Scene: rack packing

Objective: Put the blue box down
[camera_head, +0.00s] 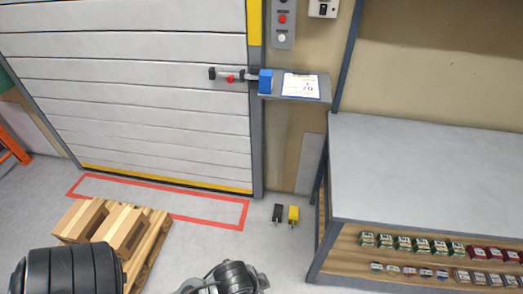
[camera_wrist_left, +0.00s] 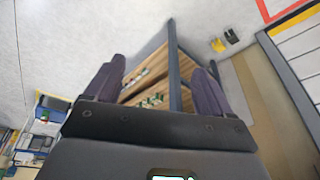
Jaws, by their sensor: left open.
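No box is held between my left gripper's fingers. My left gripper (camera_wrist_left: 158,82) is open and empty in the left wrist view, its two dark fingers wide apart, with a wooden-shelved rack (camera_wrist_left: 182,68) beyond them. In the head view a small blue block (camera_head: 265,82) sits at the left end of a little wall shelf (camera_head: 318,88); I cannot tell if it is the blue box. A blue container (camera_wrist_left: 50,108) shows far off at the left of the left wrist view, too small to make out. My right gripper is not seen.
A grey-topped bench (camera_head: 425,170) stands at the right, with several small green and red boxes on its lower shelf (camera_head: 350,256). A pallet (camera_head: 150,250) with brown boxes (camera_head: 120,229) stands at the left by a red floor outline (camera_head: 210,222). Black and yellow items (camera_head: 293,215) are between.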

